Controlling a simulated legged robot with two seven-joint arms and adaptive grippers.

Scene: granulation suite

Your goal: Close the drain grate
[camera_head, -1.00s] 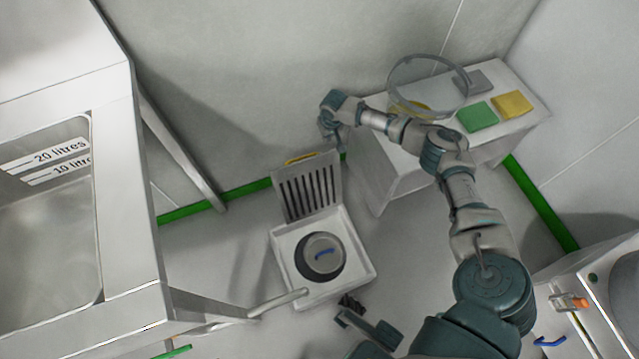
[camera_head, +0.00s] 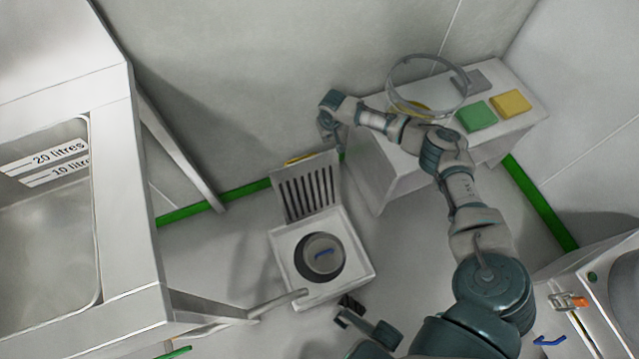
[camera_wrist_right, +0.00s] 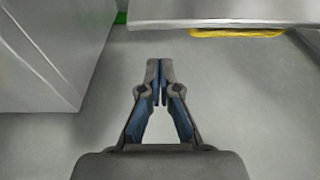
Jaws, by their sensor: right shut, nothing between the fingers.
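The drain grate (camera_head: 307,189) is a slotted grey panel with a yellow strip (camera_head: 300,158) on its top edge. It stands raised at the back of the square white drain frame (camera_head: 361,274), leaving the round opening uncovered. My right gripper (camera_head: 328,141) is above and just right of the grate's top edge, near the wall. In the right wrist view its fingers (camera_wrist_right: 159,82) are shut and empty. The yellow strip (camera_wrist_right: 238,33) lies ahead and right there, apart from the fingertips.
A white bench (camera_head: 400,178) stands right of the grate, under my right arm, with a clear ring (camera_head: 392,92), green pad (camera_head: 477,116) and yellow pad (camera_head: 511,103). A steel tank (camera_head: 130,230) stands left. A pale bar (camera_head: 279,303) ends by the frame's front corner.

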